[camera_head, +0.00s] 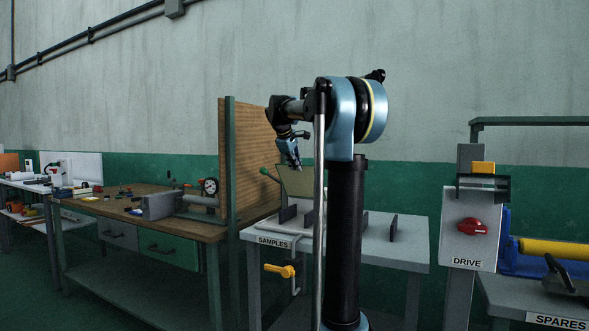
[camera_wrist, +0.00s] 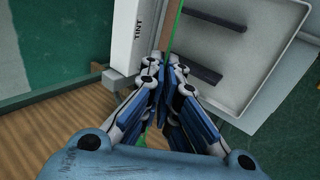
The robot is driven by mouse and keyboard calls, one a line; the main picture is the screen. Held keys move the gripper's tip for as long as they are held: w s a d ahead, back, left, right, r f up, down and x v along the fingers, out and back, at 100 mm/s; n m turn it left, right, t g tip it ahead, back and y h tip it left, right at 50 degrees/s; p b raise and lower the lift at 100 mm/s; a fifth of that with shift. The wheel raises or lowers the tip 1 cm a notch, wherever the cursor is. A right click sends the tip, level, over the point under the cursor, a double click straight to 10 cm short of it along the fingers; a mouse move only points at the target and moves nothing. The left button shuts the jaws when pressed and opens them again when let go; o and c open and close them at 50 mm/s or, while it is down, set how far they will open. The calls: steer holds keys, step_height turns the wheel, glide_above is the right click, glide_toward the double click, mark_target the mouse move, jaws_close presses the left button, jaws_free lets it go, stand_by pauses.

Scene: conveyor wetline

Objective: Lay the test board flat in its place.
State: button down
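What looks like the test board is an olive-green panel (camera_head: 297,183), standing upright and tilted above the samples table, partly hidden by my arm. In the wrist view the board (camera_wrist: 174,32) shows nearly edge-on as a thin green and brown strip running between my fingertips. My gripper (camera_head: 293,160) is at the board's top edge. In the wrist view my gripper (camera_wrist: 163,68) has its fingers close together, seemingly shut on the board. The samples table (camera_head: 405,252) is below; its dark upright bars (camera_head: 393,228) show.
A wooden partition (camera_head: 250,150) stands just left of the samples table, with a workbench (camera_head: 120,208) beyond. A drive post (camera_head: 470,228) with a red switch is at right. In the wrist view a white "TINT" item (camera_wrist: 132,35) lies close left of my fingers.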

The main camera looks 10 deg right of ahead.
steer(key=shift+f, duration=1.85)
stand_by(0.6)
steer(key=shift+s, duration=0.1)
steer(key=shift+s+a+f+t+h, duration=0.35)
steer(key=shift+s+a+f+t, duration=0.15)
steer(key=shift+f, duration=0.2)
steer(key=shift+s+a+f+t+h, duration=0.35)
steer(key=shift+s+f+t, duration=0.15)
steer(key=shift+f, duration=0.25)
steer(key=shift+s+a+f+t+h, duration=0.3)
steer(key=shift+s+a+f+t, duration=0.15)
steer(key=shift+s+f, duration=0.2)
steer(key=shift+f, duration=0.1)
steer(key=shift+s+a+f+t+h, duration=0.35)
steer(key=shift+f+t, duration=0.1)
steer(key=shift+f, duration=0.4)
steer(key=shift+s+a+f+t+h, duration=0.2)
steer(key=shift+s+f+t+h, duration=0.2)
steer(key=shift+f, duration=0.5)
steer(key=shift+s+a+f+t+h, duration=0.3)
steer(key=shift+f+t, duration=0.2)
steer(key=shift+f, duration=0.35)
steer(key=shift+f, duration=0.15)
